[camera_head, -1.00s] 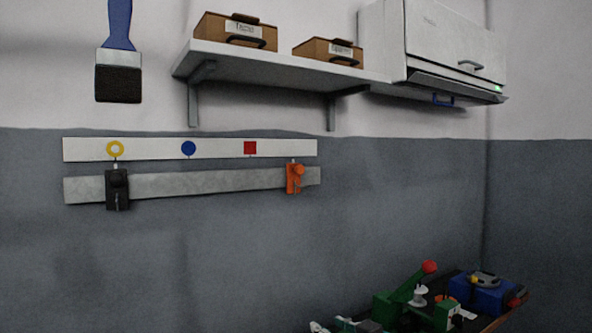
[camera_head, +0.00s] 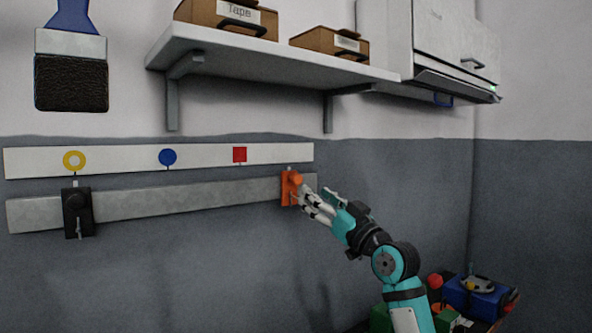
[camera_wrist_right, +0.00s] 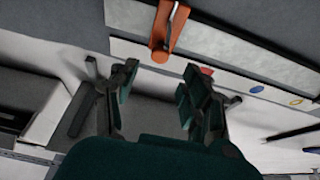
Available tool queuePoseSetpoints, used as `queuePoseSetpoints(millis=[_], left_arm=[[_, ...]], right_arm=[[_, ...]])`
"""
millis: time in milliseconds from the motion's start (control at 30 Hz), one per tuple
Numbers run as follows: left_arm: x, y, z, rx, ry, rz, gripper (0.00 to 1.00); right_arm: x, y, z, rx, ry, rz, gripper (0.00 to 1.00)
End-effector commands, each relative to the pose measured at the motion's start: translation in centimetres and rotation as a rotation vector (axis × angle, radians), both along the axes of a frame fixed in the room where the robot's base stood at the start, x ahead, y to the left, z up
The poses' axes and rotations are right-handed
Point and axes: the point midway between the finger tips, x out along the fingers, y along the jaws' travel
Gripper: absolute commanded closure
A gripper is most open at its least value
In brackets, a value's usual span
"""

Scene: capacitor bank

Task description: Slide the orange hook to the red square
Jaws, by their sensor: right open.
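The orange hook (camera_head: 290,188) sits near the right end of the grey rail (camera_head: 150,202) on the wall. The red square (camera_head: 240,154) is on the white strip above the rail, up and left of the hook. My right gripper (camera_head: 318,204) is open, close to the hook's right side. In the right wrist view the orange hook (camera_wrist_right: 166,30) lies just beyond the open fingertips (camera_wrist_right: 160,76), not between them. The red square (camera_wrist_right: 206,71) is partly hidden behind a finger there. My left gripper is not in view.
A black hook (camera_head: 77,212) is on the rail's left part, below the yellow ring (camera_head: 74,161). A blue circle (camera_head: 168,157) lies between ring and square. A shelf (camera_head: 270,62) with boxes juts out above. A cluttered table (camera_head: 500,314) stands at lower right.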

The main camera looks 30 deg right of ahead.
Motion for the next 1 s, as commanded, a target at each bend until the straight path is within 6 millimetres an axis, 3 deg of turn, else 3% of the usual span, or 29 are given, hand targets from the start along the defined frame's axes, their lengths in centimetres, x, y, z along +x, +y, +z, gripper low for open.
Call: queuePoseSetpoints(millis=[33,200,300,533,833,1000], left_arm=[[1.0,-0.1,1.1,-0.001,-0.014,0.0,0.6],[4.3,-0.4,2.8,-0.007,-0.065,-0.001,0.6],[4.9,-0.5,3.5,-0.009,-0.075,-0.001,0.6],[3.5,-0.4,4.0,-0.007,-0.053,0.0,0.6],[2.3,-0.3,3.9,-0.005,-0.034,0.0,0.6],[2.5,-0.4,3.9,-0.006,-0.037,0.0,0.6]], right_arm=[[1.1,0.1,1.0,0.005,-0.001,0.002,0.52],[4.4,0.3,2.3,0.004,0.0,0.002,0.52],[5.9,0.5,2.9,0.002,0.0,0.002,0.52],[7.9,0.7,3.3,0.001,0.0,0.001,0.52],[8.1,0.7,3.3,0.0,0.0,0.001,0.52],[8.1,0.7,3.3,0.0,0.0,0.0,0.72]])
